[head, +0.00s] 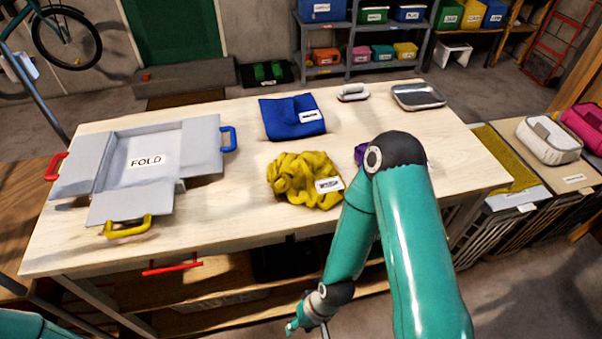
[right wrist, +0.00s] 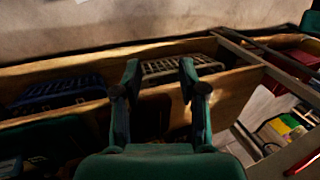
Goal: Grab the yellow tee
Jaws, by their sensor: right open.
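The yellow tee (head: 297,178) lies crumpled in a heap on the wooden table, near the middle of its front half. A white label rests on its right side. My right arm reaches over the table's right front part, and its gripper (head: 308,327) hangs low in front of the table's front edge, below the tabletop and well apart from the tee. In the right wrist view my right gripper (right wrist: 160,85) has its two fingers spread with nothing between them. The tee does not show there. My left gripper is out of view; only a bit of the arm shows at bottom left.
A grey folding board (head: 170,150) lies on the table's left. A folded blue cloth (head: 285,117) lies behind the tee. A purple item (head: 360,154) is partly hidden by my right arm. A metal tray (head: 418,96) and a brush (head: 352,93) are at the back right.

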